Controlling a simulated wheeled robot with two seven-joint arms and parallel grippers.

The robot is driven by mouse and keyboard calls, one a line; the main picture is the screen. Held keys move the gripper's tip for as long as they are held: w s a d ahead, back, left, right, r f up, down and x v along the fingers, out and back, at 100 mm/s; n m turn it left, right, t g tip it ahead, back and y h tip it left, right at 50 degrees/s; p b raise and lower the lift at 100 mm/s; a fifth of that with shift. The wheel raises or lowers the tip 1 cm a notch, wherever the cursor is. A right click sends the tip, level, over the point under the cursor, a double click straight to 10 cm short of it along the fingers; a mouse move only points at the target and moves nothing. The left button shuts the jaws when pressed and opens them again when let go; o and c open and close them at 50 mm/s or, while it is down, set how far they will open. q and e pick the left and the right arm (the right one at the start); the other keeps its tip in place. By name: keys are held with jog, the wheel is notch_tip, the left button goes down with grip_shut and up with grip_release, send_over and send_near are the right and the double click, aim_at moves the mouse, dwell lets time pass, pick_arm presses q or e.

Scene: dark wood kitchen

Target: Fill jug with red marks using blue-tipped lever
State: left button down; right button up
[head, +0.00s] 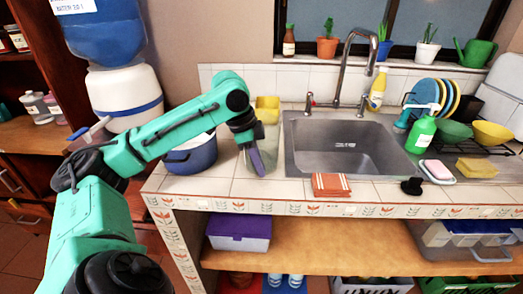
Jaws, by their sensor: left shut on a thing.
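My left gripper (257,160) reaches over the counter left of the sink, its purple finger pointing down. It is shut on a clear jug (271,148) that stands on the tiles; the arm partly hides the jug. Red marks on it are too small to make out. The metal tap (357,48) arches over the sink (340,142). A small lever with a red tip (310,100) stands left of the tap. A second lever (362,104) stands right of it; its tip colour is unclear. My right gripper is not in view.
A blue pot (190,158) stands just left of the jug. A yellow container (267,103) is behind it. An orange cloth (331,185) lies at the sink's front edge. A water dispenser (125,98) stands at the left. Green soap bottle (421,133) and dishes are right of the sink.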

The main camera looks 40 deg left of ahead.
aim_at(260, 145)
pick_arm(q)
jog(key=shift+r, duration=0.15)
notch_tip(260, 145, up, 11)
jog(key=p, duration=0.4)
jog(key=shift+w, duration=0.1)
notch_tip(260, 145, up, 9)
jog(key=p, duration=0.5)
jog(key=shift+p, duration=0.3)
